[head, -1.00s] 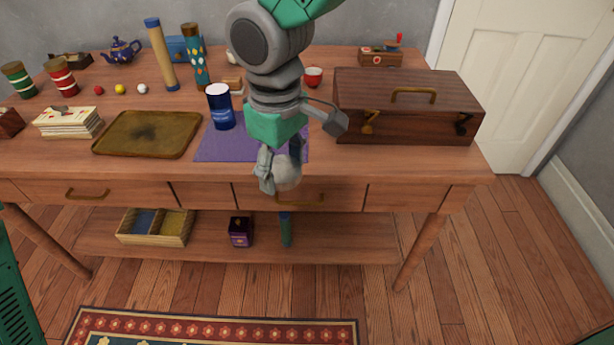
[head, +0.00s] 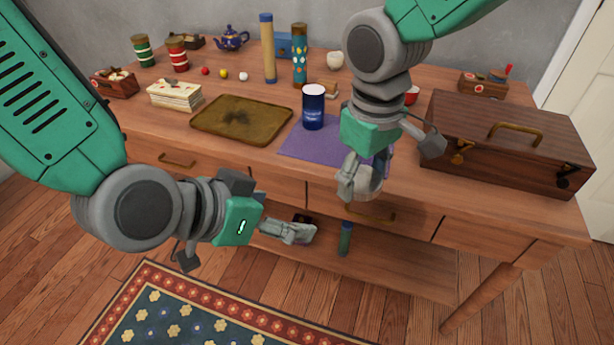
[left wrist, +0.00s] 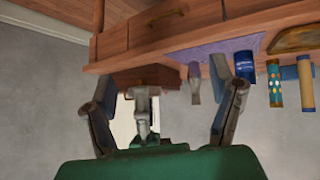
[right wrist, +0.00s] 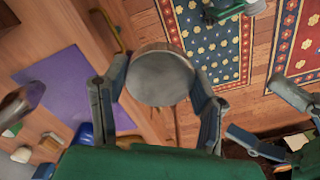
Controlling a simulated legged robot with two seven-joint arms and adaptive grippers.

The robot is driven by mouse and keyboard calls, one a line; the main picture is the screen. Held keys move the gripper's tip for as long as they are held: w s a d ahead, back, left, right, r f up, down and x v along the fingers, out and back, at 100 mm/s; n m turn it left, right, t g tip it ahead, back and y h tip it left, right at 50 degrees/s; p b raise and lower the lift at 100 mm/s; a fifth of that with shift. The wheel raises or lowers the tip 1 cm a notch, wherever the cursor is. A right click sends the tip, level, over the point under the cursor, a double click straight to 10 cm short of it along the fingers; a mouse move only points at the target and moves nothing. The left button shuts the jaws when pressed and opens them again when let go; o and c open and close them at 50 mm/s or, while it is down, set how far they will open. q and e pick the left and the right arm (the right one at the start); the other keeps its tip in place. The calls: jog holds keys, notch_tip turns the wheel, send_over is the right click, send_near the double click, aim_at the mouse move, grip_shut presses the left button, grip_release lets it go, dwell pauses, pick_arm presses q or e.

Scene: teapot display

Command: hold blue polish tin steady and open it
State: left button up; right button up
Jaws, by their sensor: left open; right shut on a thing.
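The blue polish tin (head: 313,107) stands upright on the purple mat (head: 298,148), its top pale; I cannot tell whether that is a lid or an opening. It also shows in the left wrist view (left wrist: 245,68). My right gripper (head: 360,182) is in front of the mat, right of the tin and apart from it. It is shut on a round grey disc-like thing (right wrist: 160,77), its flat face toward the wrist camera. My left gripper (head: 300,233) is open and empty, low in front of the table's edge; its spread fingers show in the left wrist view (left wrist: 165,105).
A brown tray (head: 240,119) lies left of the mat. A wooden chest (head: 510,140) stands to the right. The mat is otherwise mostly clear.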

aim_at(357, 185)
pick_arm(q)
jog(key=d+r+m+h, duration=0.2)
jog(key=d+r, duration=0.2)
jog(key=r, duration=0.3)
jog(key=shift+t, duration=0.3)
jog(key=x, duration=1.1)
jog(key=shift+d+f, duration=0.1)
jog(key=shift+d, duration=0.2)
jog(key=shift+s, duration=0.1)
jog(key=shift+c, duration=0.3)
jog(key=c, duration=1.1)
jog(key=shift+c, duration=0.2)
pick_arm(e)
jog(key=o, duration=1.4)
jog(key=shift+c, duration=0.2)
